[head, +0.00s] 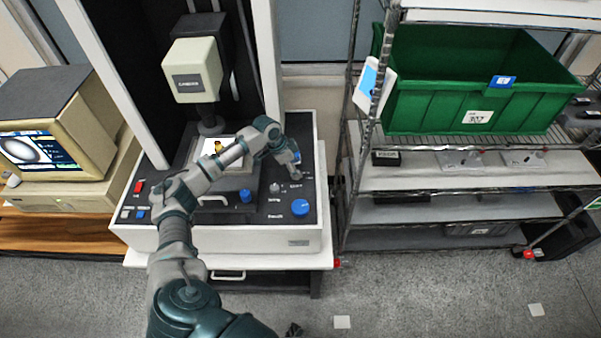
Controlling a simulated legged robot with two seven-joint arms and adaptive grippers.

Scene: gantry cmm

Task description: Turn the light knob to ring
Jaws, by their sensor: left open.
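The measuring machine's dark control panel (220,215) carries several knobs. A blue knob (245,196) sits at the panel's middle, a larger blue knob (300,207) at its front right, and a small grey knob (275,188) between them. The labels are too small to read, so I cannot tell which is the light knob. My left gripper (294,172) is open above the right side of the panel, pointing down, behind the large blue knob. It partly hides the panel there. I cannot tell whether it touches anything. My right gripper is not recognisable in view.
The machine's cream measuring head (194,70) hangs over a lit stage (222,148); my left arm crosses in front of the stage. A wire rack (450,178) with a green bin (470,85) stands right. A computer monitor (50,120) stands left. Floor in front is mostly clear.

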